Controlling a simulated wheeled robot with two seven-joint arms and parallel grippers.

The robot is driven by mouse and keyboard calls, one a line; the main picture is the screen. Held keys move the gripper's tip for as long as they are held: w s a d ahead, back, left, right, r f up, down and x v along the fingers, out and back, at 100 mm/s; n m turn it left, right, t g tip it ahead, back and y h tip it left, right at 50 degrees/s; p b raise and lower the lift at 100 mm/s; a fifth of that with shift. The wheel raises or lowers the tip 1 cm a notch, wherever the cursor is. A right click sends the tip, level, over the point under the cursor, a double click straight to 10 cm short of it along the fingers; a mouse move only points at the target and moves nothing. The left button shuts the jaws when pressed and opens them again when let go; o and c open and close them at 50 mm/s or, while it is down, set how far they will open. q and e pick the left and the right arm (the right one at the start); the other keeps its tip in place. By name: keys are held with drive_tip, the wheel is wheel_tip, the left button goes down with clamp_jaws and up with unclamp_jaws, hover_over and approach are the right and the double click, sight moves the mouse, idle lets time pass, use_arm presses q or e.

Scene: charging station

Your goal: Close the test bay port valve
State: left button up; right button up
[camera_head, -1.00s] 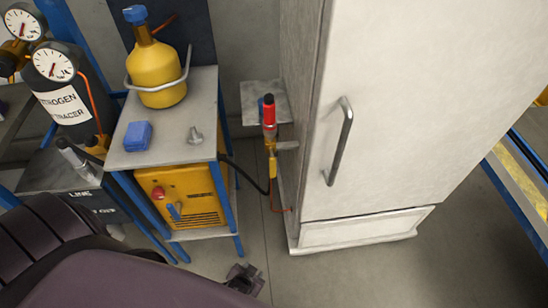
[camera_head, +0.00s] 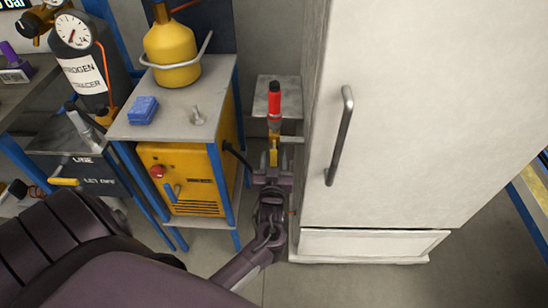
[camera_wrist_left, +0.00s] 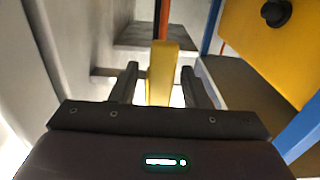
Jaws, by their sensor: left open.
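The test bay port valve shows as a yellow handle (camera_head: 273,157) below a red cylinder (camera_head: 274,102), beside the left side of the white cabinet (camera_head: 390,120). My left gripper (camera_head: 272,168) is open at the yellow part, with its arm coming up from below. In the left wrist view, the yellow handle (camera_wrist_left: 160,72) stands between the two dark fingers of the left gripper (camera_wrist_left: 159,75), with visible gaps to either side. An orange-red line rises above it. The gripper hides the lower part of the valve in the head view. My right gripper is not in view.
A grey shelf (camera_head: 262,97) is behind the valve. To the left stands a blue-framed cart (camera_head: 165,117) with a yellow bottle (camera_head: 172,55), a blue block (camera_head: 142,110) and a yellow machine (camera_head: 185,180). The cabinet wall is close on the right.

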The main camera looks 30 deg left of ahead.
use_arm(q)
drive_tip(key=shift+w+a, duration=0.3)
drive_tip(key=shift+w, duration=0.15)
drive_tip(key=shift+c, duration=0.3)
clamp_jaws()
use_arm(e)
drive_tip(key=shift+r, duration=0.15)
